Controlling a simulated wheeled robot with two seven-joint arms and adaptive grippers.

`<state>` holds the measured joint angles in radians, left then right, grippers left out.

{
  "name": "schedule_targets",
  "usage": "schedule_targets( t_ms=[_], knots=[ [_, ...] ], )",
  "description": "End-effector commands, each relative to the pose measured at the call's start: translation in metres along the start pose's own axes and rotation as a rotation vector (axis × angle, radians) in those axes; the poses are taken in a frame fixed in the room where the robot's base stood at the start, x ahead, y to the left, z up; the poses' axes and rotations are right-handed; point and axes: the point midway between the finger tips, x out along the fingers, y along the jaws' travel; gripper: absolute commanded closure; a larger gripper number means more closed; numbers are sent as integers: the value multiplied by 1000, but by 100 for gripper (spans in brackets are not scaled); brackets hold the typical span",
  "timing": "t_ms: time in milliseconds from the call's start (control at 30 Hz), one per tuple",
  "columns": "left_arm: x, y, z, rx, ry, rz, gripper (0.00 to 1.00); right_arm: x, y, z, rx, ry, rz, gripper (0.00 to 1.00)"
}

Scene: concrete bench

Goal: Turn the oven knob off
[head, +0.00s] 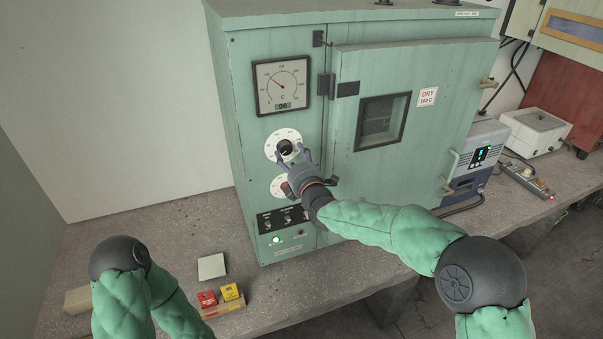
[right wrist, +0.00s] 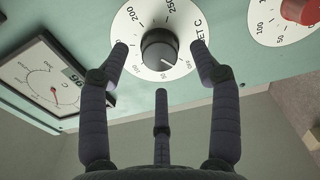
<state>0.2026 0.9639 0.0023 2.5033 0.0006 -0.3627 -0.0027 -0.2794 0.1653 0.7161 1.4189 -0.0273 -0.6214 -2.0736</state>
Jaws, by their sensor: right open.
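The green oven (head: 240,90) stands on the bench. Its upper white dial (head: 271,142) carries a black knob (head: 285,147), which also shows in the right wrist view (right wrist: 158,50). A pale pointer mark on the knob faces the lower right of the dial in that view, near the low end of the scale. My right gripper (head: 293,157) is open in front of this dial. In the right wrist view two fingers (right wrist: 159,56) stand either side of the knob and a third is below it; contact is not clear. My left gripper is not in view.
A second dial with a red knob (right wrist: 300,10) sits beneath the upper one, partly hidden by my right gripper in the head view.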

Motion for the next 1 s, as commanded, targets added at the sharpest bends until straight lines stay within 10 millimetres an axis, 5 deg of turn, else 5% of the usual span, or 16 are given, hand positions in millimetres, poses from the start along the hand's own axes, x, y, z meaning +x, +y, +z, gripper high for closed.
schedule_targets(
  t_ms=[500,1000],
  knots=[
    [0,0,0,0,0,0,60,-76,-1,1,0,-1,-1,37],
    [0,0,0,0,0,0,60,-90,-2,1,0,-1,-2,37]
  ],
)
